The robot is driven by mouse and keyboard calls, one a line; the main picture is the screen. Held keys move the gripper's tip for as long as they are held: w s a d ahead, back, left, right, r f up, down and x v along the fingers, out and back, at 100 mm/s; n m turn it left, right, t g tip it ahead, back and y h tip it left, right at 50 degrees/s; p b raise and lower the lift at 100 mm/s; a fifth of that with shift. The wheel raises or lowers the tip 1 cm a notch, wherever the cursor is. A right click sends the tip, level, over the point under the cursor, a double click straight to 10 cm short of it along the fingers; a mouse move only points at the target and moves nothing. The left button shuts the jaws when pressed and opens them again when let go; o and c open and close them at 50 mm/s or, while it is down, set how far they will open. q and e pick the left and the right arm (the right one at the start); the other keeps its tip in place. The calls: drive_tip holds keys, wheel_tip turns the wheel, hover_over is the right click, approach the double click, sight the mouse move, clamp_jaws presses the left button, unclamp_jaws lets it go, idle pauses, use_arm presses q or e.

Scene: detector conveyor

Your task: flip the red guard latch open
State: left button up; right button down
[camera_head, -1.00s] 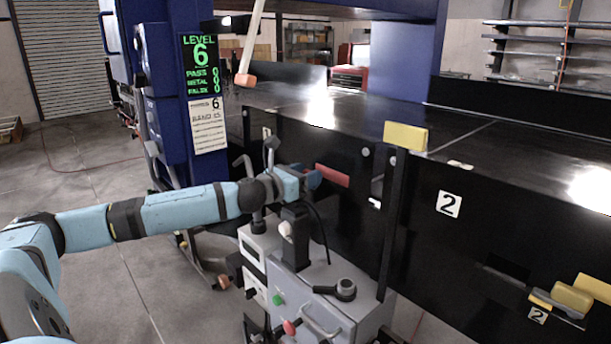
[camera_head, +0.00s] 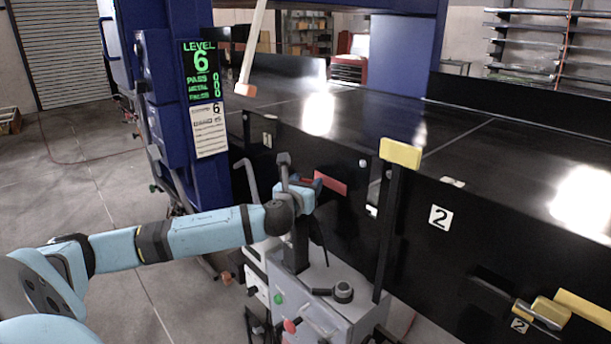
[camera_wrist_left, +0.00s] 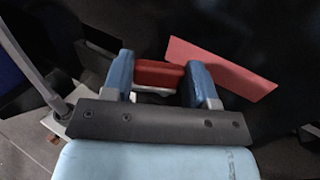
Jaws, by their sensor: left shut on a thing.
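The red guard latch (camera_wrist_left: 158,73) is a dark red block between the two blue fingers of my left gripper (camera_wrist_left: 160,82) in the left wrist view. The gripper is shut on it, and the fingers hide its ends. In the head view my left gripper (camera_head: 308,187) is at the black side panel of the conveyor, with a little dark red showing at the fingers. A lighter red flat bar (camera_wrist_left: 220,68) lies tilted just behind and to the right of the fingers; it also shows in the head view (camera_head: 331,181). My right gripper is not in view.
A grey control box (camera_head: 330,295) with knobs stands below the gripper. A black post with a yellow top (camera_head: 400,153) rises to the right. A grey bent lever (camera_head: 247,180) is close on the left. The conveyor top (camera_head: 380,115) is largely clear.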

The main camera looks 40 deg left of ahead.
use_arm(q)
drive_tip(key=shift+n+y+p, duration=0.3)
drive_tip(key=shift+n+y, duration=0.1)
drive_tip(key=shift+y, duration=0.2)
drive_tip(key=shift+d, duration=0.1)
drive_tip(key=o, duration=0.9)
drive_tip(key=shift+o, duration=0.2)
drive_tip(key=shift+s, duration=0.1)
drive_tip(key=b+v, duration=0.2)
drive_tip(key=v, duration=1.1)
drive_tip(key=shift+s+d+r, duration=0.25)
drive_tip(key=shift+s, duration=0.05)
